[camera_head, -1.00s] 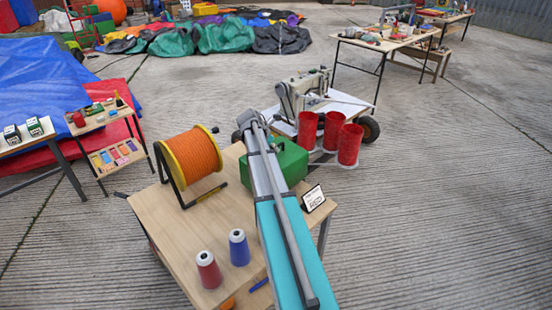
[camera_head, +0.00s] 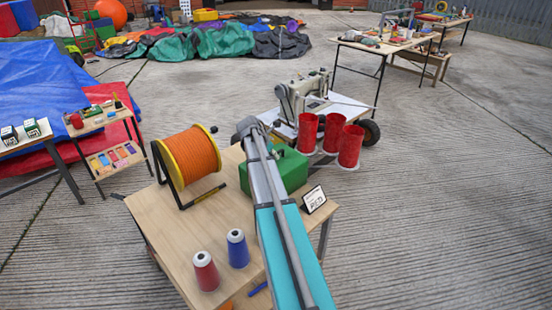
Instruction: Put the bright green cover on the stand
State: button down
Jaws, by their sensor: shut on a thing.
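A green box-like thing (camera_head: 291,169) with rounded edges sits at or just above the back right of the wooden table (camera_head: 222,216). It is the only green thing near my arm, and I cannot tell for sure that it is the cover. My arm crosses in front of it and hides its middle. My gripper is not visible; the far end of my arm, a dark grey joint, shows behind and left of the green thing, and what lies below it is hidden. I cannot make out which thing is the stand.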

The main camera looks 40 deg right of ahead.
jog(key=shift+f, duration=0.2)
dwell(0.3)
jog(key=c, duration=0.7)
grip_release()
jog(key=shift+r, duration=0.15)
jog(key=p+v, duration=0.4)
jog(key=v, duration=0.1)
jog(key=shift+r, duration=0.15)
jog(key=shift+p+v, duration=3.1)
jog(key=shift+v, duration=0.35)
jog(key=shift+s, duration=0.1)
